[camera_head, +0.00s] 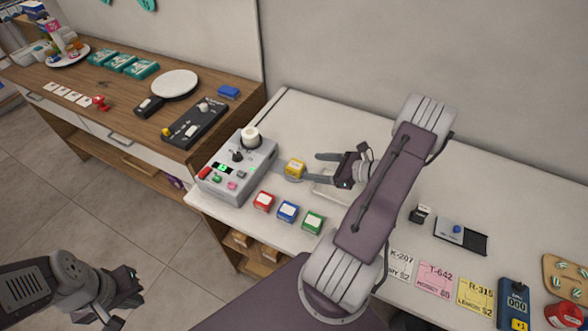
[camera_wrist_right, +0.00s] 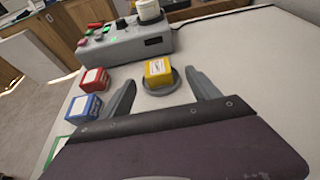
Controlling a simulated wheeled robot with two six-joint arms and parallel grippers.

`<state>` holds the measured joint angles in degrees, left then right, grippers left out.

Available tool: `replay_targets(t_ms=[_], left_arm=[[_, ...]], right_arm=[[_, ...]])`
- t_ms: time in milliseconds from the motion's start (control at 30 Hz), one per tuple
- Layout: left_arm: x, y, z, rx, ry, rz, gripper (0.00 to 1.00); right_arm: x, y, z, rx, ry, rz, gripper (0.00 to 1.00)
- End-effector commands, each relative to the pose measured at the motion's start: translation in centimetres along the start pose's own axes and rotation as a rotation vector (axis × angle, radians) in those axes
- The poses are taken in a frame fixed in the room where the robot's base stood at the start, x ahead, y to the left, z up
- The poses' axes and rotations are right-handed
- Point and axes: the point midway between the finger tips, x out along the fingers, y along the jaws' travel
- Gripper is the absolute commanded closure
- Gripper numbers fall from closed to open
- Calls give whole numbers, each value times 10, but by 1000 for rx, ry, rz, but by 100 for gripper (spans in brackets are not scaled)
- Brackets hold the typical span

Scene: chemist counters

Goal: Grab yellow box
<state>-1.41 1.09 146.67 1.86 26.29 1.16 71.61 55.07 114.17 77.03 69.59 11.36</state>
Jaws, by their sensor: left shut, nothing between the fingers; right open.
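The yellow box (camera_head: 295,168) sits on a small round grey pad beside the grey control machine in the head view. It also shows in the right wrist view (camera_wrist_right: 158,73), on the pad (camera_wrist_right: 160,90) between and a little ahead of the finger tips. My right gripper (camera_head: 312,168) is open, with its fingers pointing towards the yellow box and nothing held. It also shows in the right wrist view (camera_wrist_right: 159,80). My left gripper (camera_head: 138,284) is shut and empty, over the floor at the lower left.
The grey control machine (camera_head: 243,180) stands just left of the yellow box. Red (camera_head: 264,201), blue (camera_head: 288,211) and green (camera_head: 313,222) boxes stand in a row in front. Paper cards and devices lie to the right on the white counter (camera_head: 305,118). A wooden counter is at the left.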

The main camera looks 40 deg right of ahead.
Motion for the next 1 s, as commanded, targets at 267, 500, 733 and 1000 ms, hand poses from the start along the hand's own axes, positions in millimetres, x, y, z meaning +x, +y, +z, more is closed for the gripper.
replay_targets(t_ms=[267,500,733,1000], left_arm=[[-4,0,0,0,0,0,100],[-14,0,-1,0,0,0,100],[-14,0,-1,0,0,0,100],[-14,0,-1,0,0,0,100]], right_arm=[[26,1,0,0,1,2,29],[63,8,0,-1,1,8,29],[78,7,-1,-2,1,3,29],[77,6,-1,-2,1,3,74]])
